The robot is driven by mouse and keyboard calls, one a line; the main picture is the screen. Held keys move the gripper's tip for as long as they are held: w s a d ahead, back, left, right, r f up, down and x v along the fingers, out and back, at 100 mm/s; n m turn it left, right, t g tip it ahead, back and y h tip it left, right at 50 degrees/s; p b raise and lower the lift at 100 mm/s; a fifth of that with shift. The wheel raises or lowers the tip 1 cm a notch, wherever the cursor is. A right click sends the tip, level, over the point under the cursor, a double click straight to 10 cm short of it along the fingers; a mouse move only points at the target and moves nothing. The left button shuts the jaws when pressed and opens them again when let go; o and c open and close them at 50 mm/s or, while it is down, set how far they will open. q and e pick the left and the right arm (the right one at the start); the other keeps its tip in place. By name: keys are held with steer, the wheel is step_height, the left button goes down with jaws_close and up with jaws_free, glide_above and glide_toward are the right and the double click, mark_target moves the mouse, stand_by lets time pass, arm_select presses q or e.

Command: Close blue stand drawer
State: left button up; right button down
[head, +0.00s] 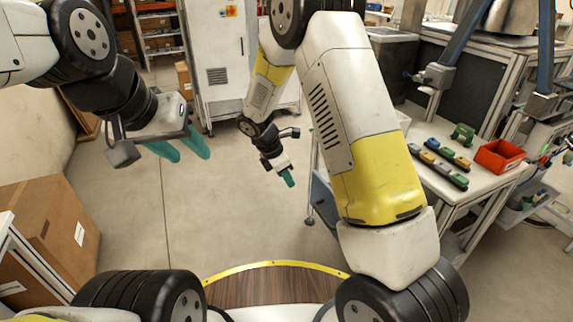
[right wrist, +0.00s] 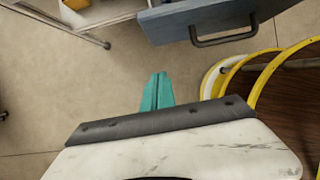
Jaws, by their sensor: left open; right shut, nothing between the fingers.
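The blue drawer front (right wrist: 195,20) with a dark bar handle (right wrist: 225,38) is at the top of the right wrist view. A pale open space shows behind its left part, so the drawer appears pulled out. In the head view a blue panel (head: 322,200) shows beside my right arm, which hides most of the stand. My right gripper (head: 289,180) is shut and empty, left of the panel and apart from it. Its teal fingers also show in the right wrist view (right wrist: 158,88), below the drawer front. My left gripper (head: 184,150) is open and empty over the floor at left.
A cardboard box (head: 50,235) stands at lower left. A white cabinet (head: 218,60) stands at the back. The middle floor is clear.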

steer(key=w+d+f, duration=0.2)
steer(key=d+f, duration=0.4)
steer(key=shift+w+d, duration=0.1)
stand_by(0.4)
